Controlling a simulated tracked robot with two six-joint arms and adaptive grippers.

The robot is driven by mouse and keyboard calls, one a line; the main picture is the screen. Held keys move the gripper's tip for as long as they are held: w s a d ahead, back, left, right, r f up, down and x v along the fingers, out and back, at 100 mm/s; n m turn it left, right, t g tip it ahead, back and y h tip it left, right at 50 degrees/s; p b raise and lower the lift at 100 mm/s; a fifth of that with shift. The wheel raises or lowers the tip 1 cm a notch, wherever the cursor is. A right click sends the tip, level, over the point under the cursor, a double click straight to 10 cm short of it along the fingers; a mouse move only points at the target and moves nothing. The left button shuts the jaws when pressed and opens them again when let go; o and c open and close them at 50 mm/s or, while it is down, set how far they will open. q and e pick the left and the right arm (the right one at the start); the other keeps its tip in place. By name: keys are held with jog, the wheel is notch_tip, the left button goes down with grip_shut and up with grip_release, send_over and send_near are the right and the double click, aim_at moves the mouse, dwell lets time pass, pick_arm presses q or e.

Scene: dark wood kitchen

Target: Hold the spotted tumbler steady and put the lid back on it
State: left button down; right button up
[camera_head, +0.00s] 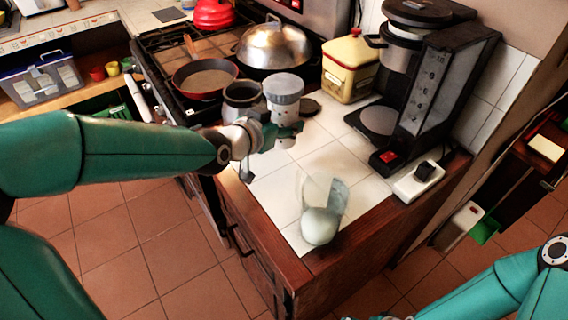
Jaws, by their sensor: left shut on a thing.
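A dark open jar (242,97) stands left of the tumbler. A clear and pale green object (320,224) is near the counter's front corner. A yellow tin (349,68) and a coffee maker (423,90) stand behind. Pans (204,78) are on the stove. The middle tiles are clear.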

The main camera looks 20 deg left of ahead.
aim_at(282, 145)
pick_arm(q)
notch_tip(282, 145, down, 7)
jog(key=shift+r, duration=0.2)
jog(key=shift+f, duration=0.1)
jog(key=shift+f, duration=2.05)
jog(key=shift+f, duration=0.15)
jog(key=shift+c, duration=1.3)
grip_release()
jog(key=shift+s, duration=0.1)
